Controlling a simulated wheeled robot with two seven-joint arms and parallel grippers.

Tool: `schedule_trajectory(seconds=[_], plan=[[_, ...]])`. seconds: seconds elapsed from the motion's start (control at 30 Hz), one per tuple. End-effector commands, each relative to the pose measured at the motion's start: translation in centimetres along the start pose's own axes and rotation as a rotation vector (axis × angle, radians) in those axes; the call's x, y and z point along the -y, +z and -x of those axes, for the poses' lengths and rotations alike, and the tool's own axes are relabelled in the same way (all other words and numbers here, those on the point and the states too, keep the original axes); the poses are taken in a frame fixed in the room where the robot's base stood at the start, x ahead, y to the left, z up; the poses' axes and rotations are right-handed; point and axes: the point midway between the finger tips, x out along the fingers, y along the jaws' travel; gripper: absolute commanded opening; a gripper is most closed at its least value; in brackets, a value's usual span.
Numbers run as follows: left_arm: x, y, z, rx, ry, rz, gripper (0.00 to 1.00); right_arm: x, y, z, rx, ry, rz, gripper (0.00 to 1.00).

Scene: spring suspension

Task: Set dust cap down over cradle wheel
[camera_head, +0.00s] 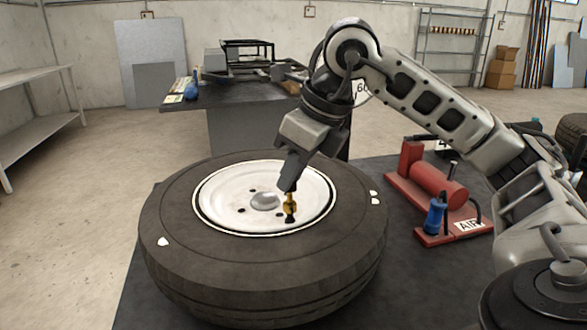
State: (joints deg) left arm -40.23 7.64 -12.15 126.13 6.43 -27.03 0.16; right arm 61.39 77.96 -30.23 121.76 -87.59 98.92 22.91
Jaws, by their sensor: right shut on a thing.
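The wheel lies flat on a dark table, a black tyre (195,265) around a white rim (228,188) with several dark holes and a grey dome (264,200) at its centre. My right gripper (289,190) comes down from above and points at the right part of the rim. It is shut on a small brass-coloured piece, which looks like the dust cap (290,204). A dark end shows below the brass part, low over the rim; I cannot tell whether it touches or is a separate part. My left gripper is not in view.
Small white pieces (164,242) sit on the tyre. A dark workbench (235,96) stands behind. Open floor lies to the left.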

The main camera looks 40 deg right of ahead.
Motion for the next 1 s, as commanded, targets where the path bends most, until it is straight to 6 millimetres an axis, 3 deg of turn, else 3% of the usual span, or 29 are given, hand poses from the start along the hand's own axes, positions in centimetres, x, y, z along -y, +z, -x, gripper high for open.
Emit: schedule_trajectory(seconds=[1.0], plan=[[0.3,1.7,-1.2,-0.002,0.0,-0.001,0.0,0.0,-0.9,-2.2,0.0,0.0,0.0,0.0]])
